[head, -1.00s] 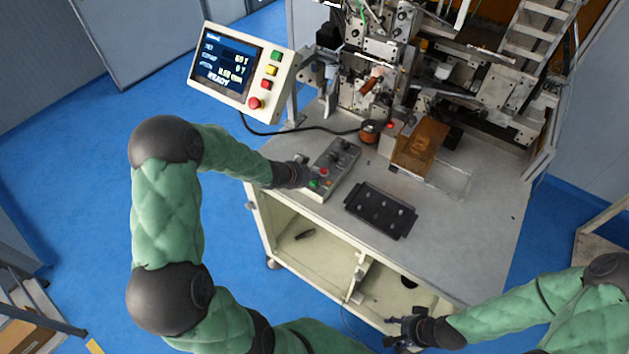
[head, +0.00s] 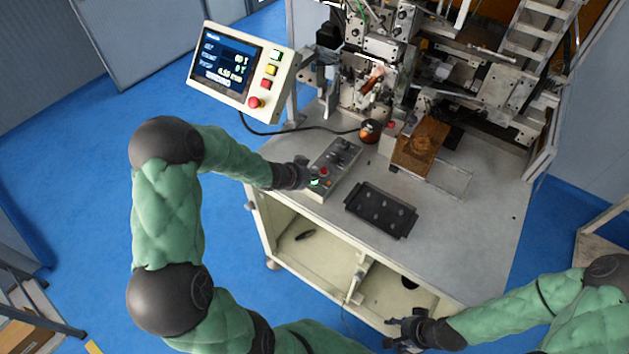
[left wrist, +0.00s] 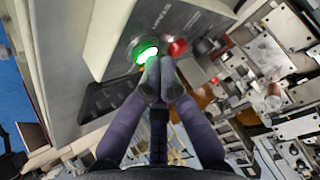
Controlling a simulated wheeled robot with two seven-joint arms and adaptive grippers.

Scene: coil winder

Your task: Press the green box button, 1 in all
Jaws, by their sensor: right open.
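The control box (head: 335,167) stands on the machine table, with a green button (head: 314,183) and a red button (head: 324,171) on it. In the left wrist view the green button (left wrist: 147,53) is brightly lit, beside the red button (left wrist: 177,47). My left gripper (head: 306,179) is at the green button; in the left wrist view its fingertips (left wrist: 161,92) are together, with nothing between them, right at the button's edge. I cannot tell whether they touch it. My right gripper (head: 402,333) is open and empty, in front of the table's lower front edge.
A screen panel (head: 241,69) with its own buttons stands at the back left. A black tray (head: 381,210) lies right of the control box. A brown block (head: 420,147) and the winding machine (head: 375,60) stand behind. The table's front right is clear.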

